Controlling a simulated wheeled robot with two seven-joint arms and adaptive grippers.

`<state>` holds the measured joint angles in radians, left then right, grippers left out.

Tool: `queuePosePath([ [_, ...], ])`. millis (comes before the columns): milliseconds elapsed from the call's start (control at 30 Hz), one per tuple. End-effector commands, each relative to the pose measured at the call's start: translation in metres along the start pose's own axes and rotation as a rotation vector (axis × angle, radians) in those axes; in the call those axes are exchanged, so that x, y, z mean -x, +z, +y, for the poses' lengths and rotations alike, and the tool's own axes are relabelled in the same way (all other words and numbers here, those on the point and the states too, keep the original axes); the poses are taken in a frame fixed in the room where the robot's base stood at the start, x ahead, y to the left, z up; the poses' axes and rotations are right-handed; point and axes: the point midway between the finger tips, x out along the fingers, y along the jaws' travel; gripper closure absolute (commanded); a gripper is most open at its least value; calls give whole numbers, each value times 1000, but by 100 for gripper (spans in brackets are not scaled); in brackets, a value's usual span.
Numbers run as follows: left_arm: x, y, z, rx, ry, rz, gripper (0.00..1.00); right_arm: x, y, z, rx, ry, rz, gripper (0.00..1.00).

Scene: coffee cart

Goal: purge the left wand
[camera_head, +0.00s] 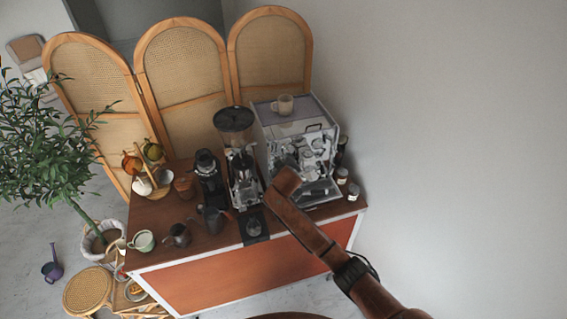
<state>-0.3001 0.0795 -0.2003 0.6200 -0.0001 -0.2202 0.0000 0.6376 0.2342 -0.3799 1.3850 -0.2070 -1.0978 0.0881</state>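The espresso machine (264,117) stands at the back right of the cart, a silver box with chrome fittings on its front. Its left wand is too small to make out among the chrome parts, and my arm covers part of that area. My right arm reaches in from the lower right, and its far end lies in front of the machine's lower left side. I cannot make out the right gripper's fingers. My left gripper is outside the view.
A mug (284,104) stands on the machine. The grinder (235,124) is left of it. Metal pitchers (178,236), a pale cup (143,241) and a mug tree (148,172) are on the cart (240,279). Small jars (353,191) stand right of the machine. A plant (45,150) is left.

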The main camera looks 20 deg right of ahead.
Motion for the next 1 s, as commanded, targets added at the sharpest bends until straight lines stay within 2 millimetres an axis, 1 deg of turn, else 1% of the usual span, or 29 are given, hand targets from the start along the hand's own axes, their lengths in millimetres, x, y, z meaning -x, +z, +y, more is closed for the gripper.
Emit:
queuePosePath([
  [233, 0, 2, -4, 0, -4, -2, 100, 1, 0, 0, 0, 0, 0, 63],
  [367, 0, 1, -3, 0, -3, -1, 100, 11, 0, 0, 0, 0, 2, 63],
  [467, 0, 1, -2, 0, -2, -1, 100, 27, 0, 0, -2, 0, 2, 63],
  [700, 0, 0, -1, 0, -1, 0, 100, 77, 0, -1, -1, -1, 3, 63],
  [800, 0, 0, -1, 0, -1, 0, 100, 94, 0, 0, -2, -1, 3, 63],
  [900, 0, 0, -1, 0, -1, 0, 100, 108, 0, 0, -1, -1, 1, 63],
  [1000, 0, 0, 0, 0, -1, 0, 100, 116, 0, 0, 0, 0, 1, 63],
])
